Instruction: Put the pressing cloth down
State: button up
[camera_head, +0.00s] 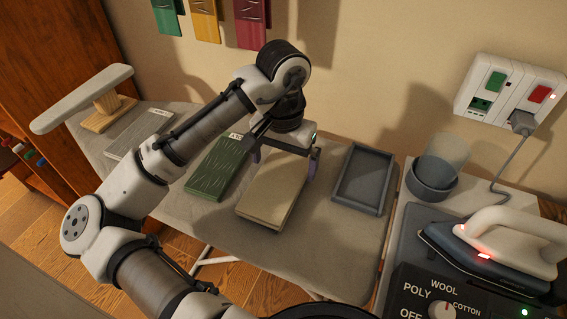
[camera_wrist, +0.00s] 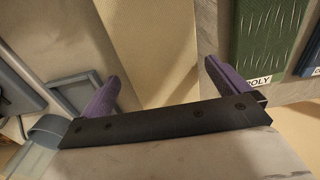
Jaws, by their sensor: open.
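A flat beige folded piece (camera_head: 271,198), probably the pressing cloth, lies on the grey ironing board (camera_head: 325,240) between the green piece and the grey tray. My gripper (camera_head: 286,170) is over its far end, with purple fingers spread to either side. In the wrist view, my gripper (camera_wrist: 160,78) is open, and the beige piece (camera_wrist: 150,30) shows beyond and between the fingers. I cannot tell whether the fingers touch it. No cloth is seen hanging from the gripper.
A green piece (camera_head: 219,167) tagged POLY lies close left, with a grey piece (camera_head: 140,135) and sleeve board (camera_head: 85,98) beyond. A grey tray (camera_head: 362,178) is close right. An iron (camera_head: 490,245), a cup (camera_head: 432,180) and a dial panel (camera_head: 440,295) stand farther right.

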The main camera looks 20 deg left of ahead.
aim_at(284, 171)
notch_tip(284, 171, up, 11)
jog(key=shift+f, duration=0.15)
dwell(0.6)
